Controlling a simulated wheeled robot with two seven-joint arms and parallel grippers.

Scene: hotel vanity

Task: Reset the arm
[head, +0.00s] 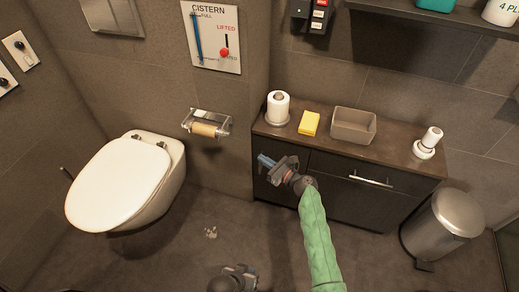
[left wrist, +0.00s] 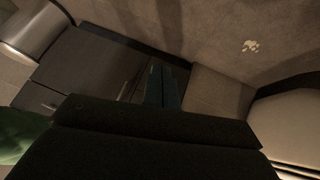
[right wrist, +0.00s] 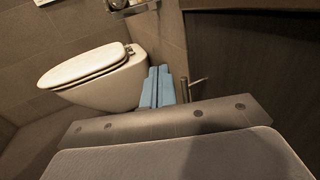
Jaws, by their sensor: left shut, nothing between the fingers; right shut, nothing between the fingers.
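My right gripper (head: 266,161) is on the arm with the green sleeve, in front of the dark vanity cabinet. Its blue fingers are shut with nothing between them; they also show in the right wrist view (right wrist: 158,88). My left gripper (head: 248,275) is low at the bottom edge of the head view, above the floor. Its dark fingers appear together and empty in the left wrist view (left wrist: 163,85). Most of the left arm is out of the head view.
The vanity top (head: 390,150) holds a paper roll (head: 278,107), a yellow sponge (head: 309,123), a grey bin (head: 353,126) and a white item (head: 430,142). A toilet (head: 120,185) stands left, a metal trash can (head: 442,225) right. Crumpled scraps (head: 211,232) lie on the floor.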

